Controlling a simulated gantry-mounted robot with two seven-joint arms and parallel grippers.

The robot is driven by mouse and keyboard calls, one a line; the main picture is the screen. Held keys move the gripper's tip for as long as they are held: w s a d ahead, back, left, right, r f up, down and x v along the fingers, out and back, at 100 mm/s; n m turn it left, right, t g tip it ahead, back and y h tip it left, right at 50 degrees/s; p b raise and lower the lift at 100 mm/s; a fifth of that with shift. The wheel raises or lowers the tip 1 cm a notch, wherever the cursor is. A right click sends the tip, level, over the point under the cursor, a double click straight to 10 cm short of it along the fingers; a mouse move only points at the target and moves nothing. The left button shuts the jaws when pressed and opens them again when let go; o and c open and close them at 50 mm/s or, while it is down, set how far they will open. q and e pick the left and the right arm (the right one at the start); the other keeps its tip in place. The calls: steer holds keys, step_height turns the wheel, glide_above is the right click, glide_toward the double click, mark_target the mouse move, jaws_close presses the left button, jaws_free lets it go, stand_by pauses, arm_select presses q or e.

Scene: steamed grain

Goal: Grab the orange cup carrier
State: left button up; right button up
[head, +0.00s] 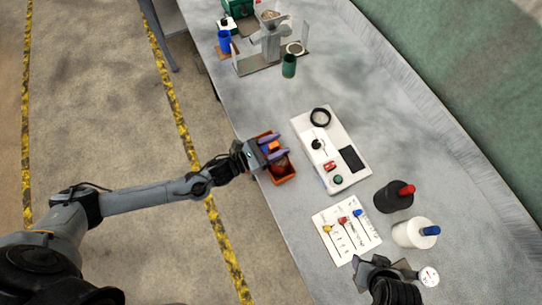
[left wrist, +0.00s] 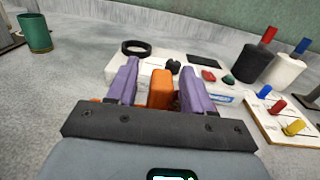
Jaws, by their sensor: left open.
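The orange cup carrier (head: 286,179) sits at the table's left edge in the head view, beside the white device. It is an open orange box, and part of its inside is hidden by my left gripper (head: 278,148). That gripper is open, with its purple fingers over the carrier. In the left wrist view, an upright orange part of the carrier (left wrist: 160,88) stands between the spread fingers of the left gripper (left wrist: 160,82), with gaps at both sides. My right gripper (head: 385,268) is at the bottom right of the head view, apart from the carrier; its jaws are unclear.
The white device (head: 352,185) stands close right of the carrier. A white board with coloured knobs (head: 345,240), a black bottle (head: 393,198) and a white bottle (head: 410,234) are nearer the right arm. A green cup (head: 289,66) and grey machine (head: 270,42) stand farther back.

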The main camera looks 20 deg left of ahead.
arm_select(q)
jaws_close()
steer(key=shift+r, duration=0.25)
stand_by(0.3)
